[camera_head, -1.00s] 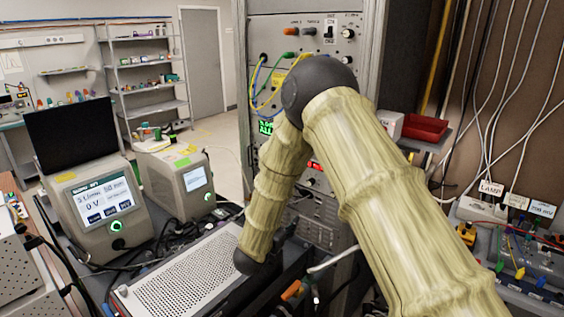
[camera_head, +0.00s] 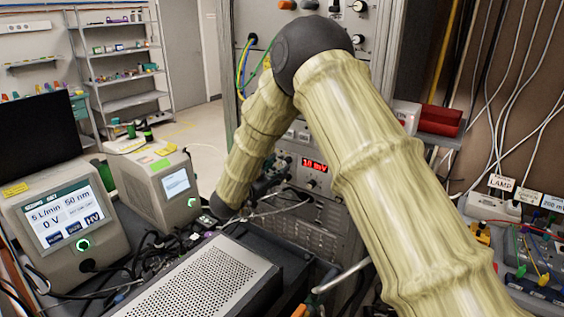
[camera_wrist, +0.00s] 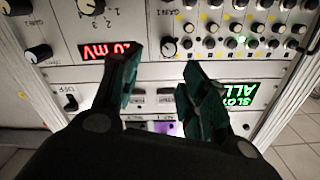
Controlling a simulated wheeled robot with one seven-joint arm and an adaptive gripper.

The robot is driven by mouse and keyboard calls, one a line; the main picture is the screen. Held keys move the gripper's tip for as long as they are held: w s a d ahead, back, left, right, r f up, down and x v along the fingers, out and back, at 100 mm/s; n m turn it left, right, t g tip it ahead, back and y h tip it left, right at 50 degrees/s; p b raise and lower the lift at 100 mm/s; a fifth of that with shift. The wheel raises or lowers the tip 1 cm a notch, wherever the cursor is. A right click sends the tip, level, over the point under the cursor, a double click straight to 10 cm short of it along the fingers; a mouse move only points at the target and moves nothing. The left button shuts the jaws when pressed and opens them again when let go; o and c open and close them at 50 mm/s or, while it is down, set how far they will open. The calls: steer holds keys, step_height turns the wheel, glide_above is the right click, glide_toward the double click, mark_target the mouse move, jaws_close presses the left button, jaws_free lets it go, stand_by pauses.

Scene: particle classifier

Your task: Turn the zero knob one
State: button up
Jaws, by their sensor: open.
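My gripper (camera_wrist: 163,62) is open and empty in the wrist view, its dark green fingers apart in front of a light instrument panel (camera_wrist: 150,72). A small silver-and-black knob (camera_wrist: 169,47) shows between and just beyond the fingertips; I see no contact. The wrist view appears upside down. I cannot read a "zero" label, so I cannot tell which knob is zero knob one. A red display (camera_wrist: 108,49) lies partly behind the left finger; it also shows in the head view (camera_head: 314,165).
Black knobs (camera_wrist: 38,53) and a dark switch (camera_wrist: 70,101) sit left on the panel. Rows of small knobs and a green display (camera_wrist: 240,92) lie right. In the head view, a perforated metal box (camera_head: 205,285) and cables crowd the area below my arm.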

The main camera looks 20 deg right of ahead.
mark_target(284, 163)
steer(key=w+d, duration=0.1)
steer(key=w+d+f+p, duration=0.1)
steer(key=w, duration=0.1)
steer(key=w+d+f, duration=0.1)
steer(key=w, duration=0.1)
steer(key=shift+d, duration=0.2)
steer(key=shift+w+d, duration=0.15)
steer(key=shift+w, duration=0.1)
steer(key=shift+s+d+r, duration=0.1)
steer(key=shift+s+r, duration=0.65)
steer(key=shift+s, duration=0.2)
steer(key=shift+w+f, duration=0.6)
steer(key=shift+w, duration=0.05)
steer(key=c, duration=0.7)
steer(key=shift+r, duration=0.1)
jaws_close()
